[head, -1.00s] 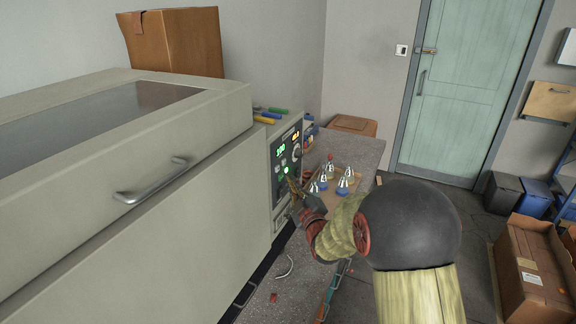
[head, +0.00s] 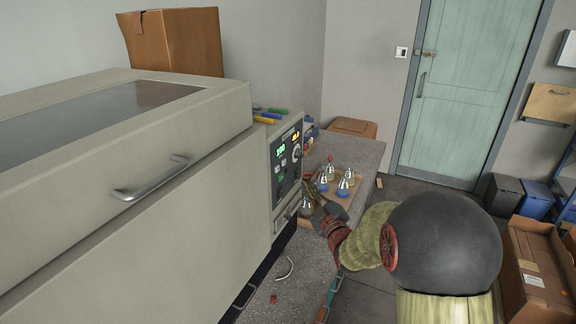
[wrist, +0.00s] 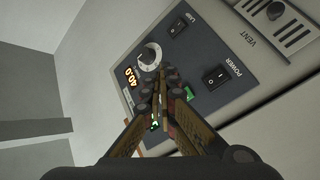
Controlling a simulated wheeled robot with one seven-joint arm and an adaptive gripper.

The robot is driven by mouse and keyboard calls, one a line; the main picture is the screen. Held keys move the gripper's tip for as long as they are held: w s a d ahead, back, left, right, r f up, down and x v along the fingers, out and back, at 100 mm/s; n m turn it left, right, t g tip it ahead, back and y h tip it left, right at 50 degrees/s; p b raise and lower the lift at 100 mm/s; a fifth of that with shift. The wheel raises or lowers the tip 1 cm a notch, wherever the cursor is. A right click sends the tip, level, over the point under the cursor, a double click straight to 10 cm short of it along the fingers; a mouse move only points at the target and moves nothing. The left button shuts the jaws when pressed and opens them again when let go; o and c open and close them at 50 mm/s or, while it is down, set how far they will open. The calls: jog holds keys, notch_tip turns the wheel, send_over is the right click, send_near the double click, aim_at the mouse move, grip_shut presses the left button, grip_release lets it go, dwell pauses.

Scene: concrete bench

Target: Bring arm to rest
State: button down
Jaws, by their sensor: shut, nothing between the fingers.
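My gripper (head: 309,184) is shut and empty in the head view, in front of the control panel of the large beige machine (head: 190,190). My arm reaches in from the lower right. In the wrist view my gripper (wrist: 160,78) has its fingertips together, with the dark control panel (wrist: 205,50) behind them. The panel carries a knob (wrist: 149,56), an orange display (wrist: 131,76), a lamp switch (wrist: 180,26) and a power switch (wrist: 215,76). The fingers hide part of the panel. In the head view a small gap seems to separate the fingertips from the panel.
Several silver-topped flasks (head: 345,184) stand on a tray on the grey bench (head: 366,152), close beside my gripper. A white curved piece (head: 284,268) and a red scrap lie on the bench's near part. Cardboard boxes (head: 540,270) stand on the floor at right.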

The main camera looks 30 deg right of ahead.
dwell(0.7)
jog(key=s+d+f+m+g+h, duration=0.1)
jog(key=s+f+m+g, duration=0.15)
jog(key=f, duration=0.35)
jog(key=s+d+f+m+g, duration=0.1)
jog(key=f+g, duration=0.2)
jog(key=f, duration=0.3)
jog(key=s+a+f+m+g, duration=0.1)
jog(key=s+f+m+g, duration=0.35)
jog(key=s, duration=0.35)
jog(key=s+a+r+m+g+y, duration=0.1)
jog(key=s+a+r+g, duration=0.3)
jog(key=s+a, duration=0.5)
jog(key=s+a+r+m+g+y, duration=0.15)
jog(key=s+a+r, duration=0.45)
jog(key=s, duration=0.6)
jog(key=s+a+r+n+t+y, duration=0.1)
jog(key=s+a+r+n+t, duration=0.1)
jog(key=a+r, duration=0.5)
jog(key=shift+s+a, duration=0.2)
jog(key=shift+s, duration=0.15)
jog(key=c, duration=2.6)
grip_release()
jog(key=shift+r+t, duration=0.1)
jog(key=shift+t, duration=0.15)
